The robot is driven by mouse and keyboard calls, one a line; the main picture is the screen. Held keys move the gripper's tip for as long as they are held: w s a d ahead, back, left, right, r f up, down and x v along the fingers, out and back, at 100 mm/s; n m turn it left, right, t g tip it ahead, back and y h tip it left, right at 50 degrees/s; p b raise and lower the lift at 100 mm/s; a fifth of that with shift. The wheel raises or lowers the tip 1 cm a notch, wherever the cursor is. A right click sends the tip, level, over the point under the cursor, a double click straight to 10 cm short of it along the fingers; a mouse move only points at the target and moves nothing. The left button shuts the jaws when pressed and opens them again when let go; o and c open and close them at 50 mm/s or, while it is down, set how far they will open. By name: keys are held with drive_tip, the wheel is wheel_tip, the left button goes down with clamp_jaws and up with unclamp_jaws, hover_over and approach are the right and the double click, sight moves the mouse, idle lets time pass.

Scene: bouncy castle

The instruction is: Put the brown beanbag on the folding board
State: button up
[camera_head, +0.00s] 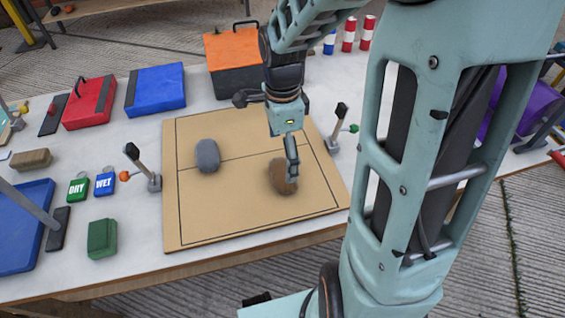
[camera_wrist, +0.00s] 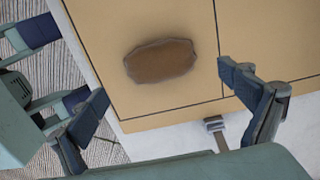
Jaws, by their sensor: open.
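The brown beanbag (camera_head: 277,182) lies on the tan folding board (camera_head: 230,212), in its near right part. It also shows whole in the wrist view (camera_wrist: 160,61), flat on the board surface (camera_wrist: 112,30). My gripper (camera_head: 291,172) is above the beanbag and hides part of it in the head view. In the wrist view my gripper (camera_wrist: 170,92) is open, with its fingers wide apart and nothing between them. The beanbag lies ahead of the fingertips, apart from both.
A grey beanbag (camera_head: 207,156) lies on the board's left half. Levered clamps stand at the board's left (camera_head: 148,172) and right (camera_head: 337,135) edges. A black box with an orange lid (camera_head: 235,65) stands behind.

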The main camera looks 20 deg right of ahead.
sight(282, 169)
wheel_tip(282, 169, up, 6)
drive_tip(key=shift+p, duration=0.35)
drive_tip(key=shift+r, duration=0.1)
